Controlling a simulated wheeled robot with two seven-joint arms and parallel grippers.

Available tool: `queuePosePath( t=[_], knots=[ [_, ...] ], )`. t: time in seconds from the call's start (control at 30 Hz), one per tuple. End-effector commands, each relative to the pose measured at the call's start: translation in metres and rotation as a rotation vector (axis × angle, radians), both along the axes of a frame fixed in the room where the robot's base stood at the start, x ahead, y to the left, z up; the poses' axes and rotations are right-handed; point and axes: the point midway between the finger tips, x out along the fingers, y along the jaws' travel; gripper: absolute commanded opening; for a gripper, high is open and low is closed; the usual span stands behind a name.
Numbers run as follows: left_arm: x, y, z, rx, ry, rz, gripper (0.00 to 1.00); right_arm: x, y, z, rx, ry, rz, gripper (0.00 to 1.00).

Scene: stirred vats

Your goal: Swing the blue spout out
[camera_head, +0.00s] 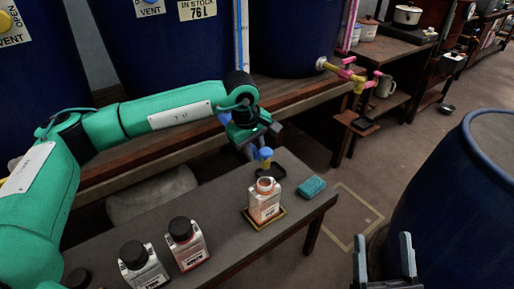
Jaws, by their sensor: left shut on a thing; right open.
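The blue spout (262,154) comes out from under the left gripper and ends in a downturned tip. A blue piece (224,118), perhaps part of the same spout, shows just left of the gripper. My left gripper (252,137) is shut on the spout; its fingers and the grip point are partly hidden by my wrist. My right gripper (385,262) is open and empty at the bottom right, with its fingers upright, far from the spout.
An uncapped bottle (264,201) stands on a yellow-edged mat in front of the spout. A teal sponge (312,187) lies to its right. Black-capped bottles (187,245) stand nearer. A pink and yellow spout (355,76) sticks out behind. A blue barrel (450,205) stands right.

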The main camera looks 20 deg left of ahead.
Motion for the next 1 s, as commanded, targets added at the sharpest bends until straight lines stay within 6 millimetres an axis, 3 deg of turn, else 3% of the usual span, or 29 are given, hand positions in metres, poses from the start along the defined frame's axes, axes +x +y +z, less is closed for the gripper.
queuePosePath(
  t=[0.47,0.5,0.6,0.87,1.0],
  knots=[
    [-0.0004,0.0015,0.0011,0.000,-0.001,-0.014,0.00,0.0022,-0.0001,0.0007,0.002,-0.006,-0.003,0.70],
    [-0.0004,0.0015,0.0011,0.000,-0.001,-0.014,0.28,0.0023,-0.0002,0.0004,0.001,-0.005,-0.003,0.70],
    [-0.0005,0.0014,0.0010,0.000,-0.001,-0.013,0.45,0.0021,-0.0001,-0.0002,-0.001,-0.004,-0.002,0.70],
    [-0.0006,0.0011,0.0008,0.000,0.000,-0.013,0.45,0.0003,0.0000,-0.0036,-0.010,0.005,0.003,0.70],
    [-0.0015,0.0022,0.0104,-0.001,-0.002,-0.013,0.45,0.0009,0.0008,-0.0050,-0.013,0.024,0.004,0.70]
  ],
)
